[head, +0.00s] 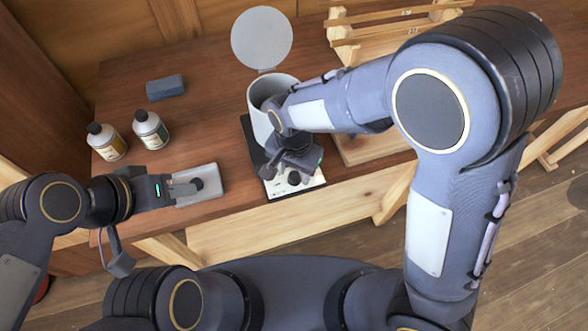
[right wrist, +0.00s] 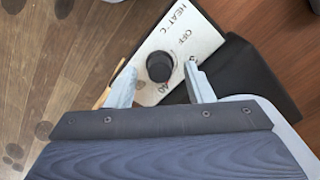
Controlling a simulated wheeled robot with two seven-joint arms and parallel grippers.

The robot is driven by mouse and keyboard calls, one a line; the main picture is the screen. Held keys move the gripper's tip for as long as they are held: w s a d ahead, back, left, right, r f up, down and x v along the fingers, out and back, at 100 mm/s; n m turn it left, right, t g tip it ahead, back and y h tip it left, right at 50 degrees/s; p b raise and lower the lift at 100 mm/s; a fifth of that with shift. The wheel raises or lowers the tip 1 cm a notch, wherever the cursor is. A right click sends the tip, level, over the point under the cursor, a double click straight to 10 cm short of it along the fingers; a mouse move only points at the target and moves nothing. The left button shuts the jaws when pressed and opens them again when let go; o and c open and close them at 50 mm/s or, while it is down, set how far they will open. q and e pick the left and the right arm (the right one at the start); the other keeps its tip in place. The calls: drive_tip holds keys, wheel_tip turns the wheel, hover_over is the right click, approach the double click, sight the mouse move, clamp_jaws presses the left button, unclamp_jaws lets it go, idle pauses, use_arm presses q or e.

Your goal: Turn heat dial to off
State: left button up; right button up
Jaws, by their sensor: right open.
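The heat dial (right wrist: 160,66) is a round black knob on a white panel (right wrist: 196,36) marked "HEAT °C" and "OFF". The panel also shows in the head view (head: 312,186), on the front of a black base below a grey pot. My right gripper (right wrist: 160,82) is open, with one finger on each side of the dial and a visible gap to it. I cannot tell which mark the dial points to.
The grey pot (head: 257,125) stands open with its round lid (head: 262,38) raised behind. Two bottles (head: 105,141) (head: 150,130) and a blue-grey block (head: 165,88) are on the left of the bench. A wooden rack (head: 345,40) stands at the back right.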

drive_tip(key=shift+f, duration=0.3)
drive_tip(key=c, duration=1)
